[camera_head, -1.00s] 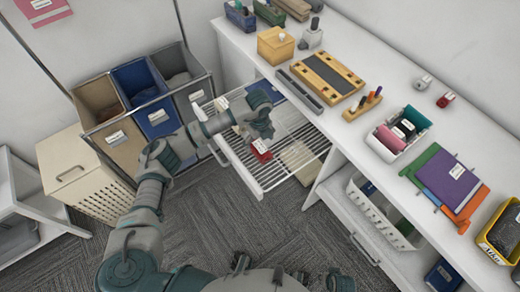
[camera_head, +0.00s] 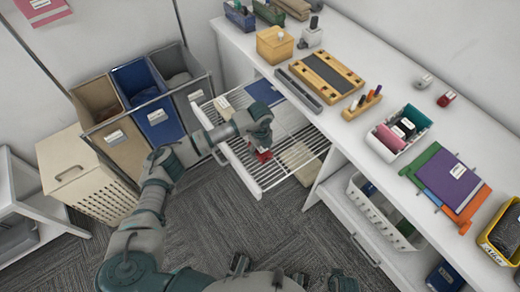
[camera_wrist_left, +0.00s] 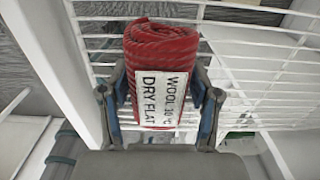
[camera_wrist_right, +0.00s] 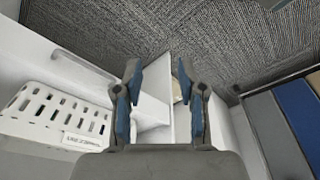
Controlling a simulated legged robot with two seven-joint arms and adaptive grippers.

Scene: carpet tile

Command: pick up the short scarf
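The short scarf is a tight red roll (camera_wrist_left: 162,48) with a white label reading "WOOL", "DRY FLAT". It rests on the white wire rack of the pulled-out drawer (camera_head: 249,185). In the head view only a bit of the red roll (camera_head: 264,156) shows under my left gripper (camera_head: 262,146). In the left wrist view my left gripper (camera_wrist_left: 160,85) is open, with a finger on each side of the roll; I cannot tell if they touch it. My right gripper (camera_wrist_right: 158,75) is open and empty, away from the drawer contents.
Fabric bins (camera_head: 157,115) stand left of the drawer. The white worktop (camera_head: 390,80) overhangs to the right. A white basket (camera_head: 378,215) sits below it.

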